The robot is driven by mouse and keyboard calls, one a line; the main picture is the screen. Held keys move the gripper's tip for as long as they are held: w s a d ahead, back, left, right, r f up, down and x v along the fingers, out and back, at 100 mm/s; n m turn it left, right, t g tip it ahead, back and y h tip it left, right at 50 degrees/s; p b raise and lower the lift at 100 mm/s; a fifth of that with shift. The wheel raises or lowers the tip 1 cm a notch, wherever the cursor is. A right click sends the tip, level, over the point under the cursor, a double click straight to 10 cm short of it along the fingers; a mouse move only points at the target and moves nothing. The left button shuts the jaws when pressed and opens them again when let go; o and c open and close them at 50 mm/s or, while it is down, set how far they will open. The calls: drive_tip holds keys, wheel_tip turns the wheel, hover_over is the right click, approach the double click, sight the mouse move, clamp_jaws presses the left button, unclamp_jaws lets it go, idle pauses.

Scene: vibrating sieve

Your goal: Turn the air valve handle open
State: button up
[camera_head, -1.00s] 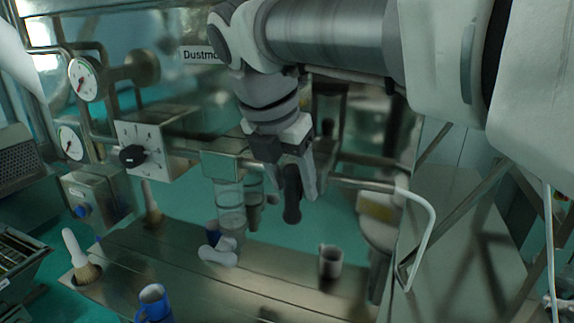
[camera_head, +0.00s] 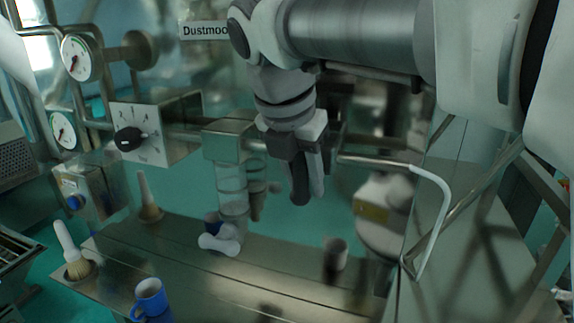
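A black knob (camera_head: 128,139) with a pointer sits on the white scale face of a metal box (camera_head: 178,132) at the left. It looks like the air valve handle, but I cannot be sure. My gripper (camera_head: 308,190) hangs downward right of the box, in front of the horizontal pipe. It is well apart from the knob. One finger looks dark and the other light grey; they overlap from this side, so the gap between them is hidden. I see nothing held.
Two round gauges (camera_head: 80,57) are left of the knob, with a blue-buttoned box (camera_head: 88,188) below. A clear tube (camera_head: 232,190) stands between the knob and my gripper. A bent white bar (camera_head: 436,215) is at right. A brush (camera_head: 68,245) and mugs (camera_head: 150,298) are on the bench.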

clamp_jaws()
